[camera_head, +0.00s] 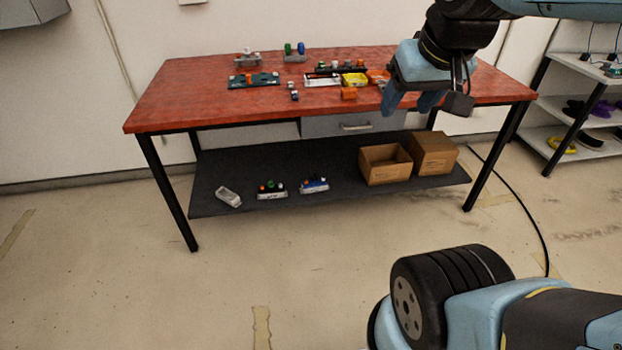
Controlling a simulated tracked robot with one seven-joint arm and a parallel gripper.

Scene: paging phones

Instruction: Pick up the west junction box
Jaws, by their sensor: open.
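Several small box-like units with coloured knobs or caps stand on the red-topped workbench (190,95). A grey unit with blue and green caps (295,52) and a grey one with an orange part (247,57) are at the back. A dark teal board (253,80) lies in front of them. More units, one yellow (354,79), crowd the middle. No label is readable, so I cannot tell which is the west junction box. My gripper (408,106) hangs open and empty, fingers down, in front of the bench's right part, hiding some of the top.
The dark lower shelf (230,170) holds a grey tray (228,196), two capped units (272,188) (314,185) and two cardboard boxes (386,164) (434,152). A white rack (575,140) stands at right. A black cable (525,205) crosses the floor. The left bench top is clear.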

